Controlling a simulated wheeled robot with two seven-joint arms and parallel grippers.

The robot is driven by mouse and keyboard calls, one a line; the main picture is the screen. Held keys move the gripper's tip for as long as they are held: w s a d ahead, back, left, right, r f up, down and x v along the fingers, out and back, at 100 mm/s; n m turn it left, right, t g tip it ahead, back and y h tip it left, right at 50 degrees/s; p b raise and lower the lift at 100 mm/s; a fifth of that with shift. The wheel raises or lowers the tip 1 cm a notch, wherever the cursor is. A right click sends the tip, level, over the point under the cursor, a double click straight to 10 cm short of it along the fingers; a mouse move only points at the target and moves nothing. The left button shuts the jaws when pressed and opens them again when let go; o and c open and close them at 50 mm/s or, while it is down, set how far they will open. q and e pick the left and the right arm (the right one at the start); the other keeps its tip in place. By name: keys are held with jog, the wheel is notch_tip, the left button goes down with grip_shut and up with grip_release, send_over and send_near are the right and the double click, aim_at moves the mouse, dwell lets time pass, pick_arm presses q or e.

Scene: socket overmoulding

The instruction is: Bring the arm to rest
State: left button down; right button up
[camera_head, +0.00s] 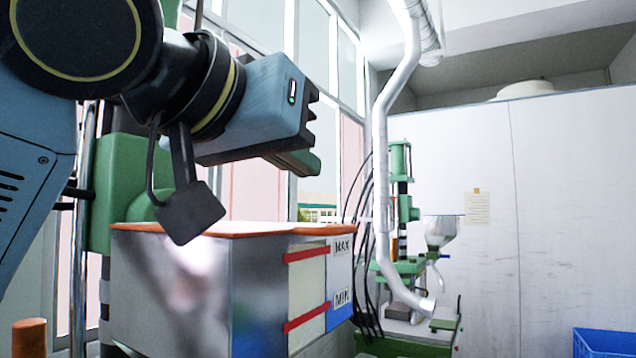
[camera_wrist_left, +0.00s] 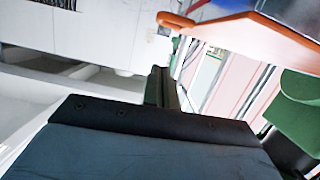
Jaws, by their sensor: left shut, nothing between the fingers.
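My left arm comes in from the upper left in the head view. Its gripper (camera_head: 303,162) is shut and empty, held in the air above and behind the metal hopper (camera_head: 170,285) with the orange rim, as far as the picture lets me judge. The closed fingers also show in the left wrist view (camera_wrist_left: 163,88), with nothing between them. The hopper's orange rim (camera_wrist_left: 235,22) shows at the top of that view, apart from the fingers. My right gripper is in neither view.
The hopper has MAX and MIN labels. A green machine (camera_head: 400,265) with a small funnel and a silver duct (camera_head: 381,130) stand further back. A blue crate (camera_head: 603,343) is at the lower right. A white partition wall (camera_head: 560,200) closes the right side.

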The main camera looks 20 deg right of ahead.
pick_arm(q)
jog(key=b+v, duration=0.1)
jog(key=v, duration=0.5)
jog(key=shift+a, duration=0.25)
jog(key=shift+r, duration=0.15)
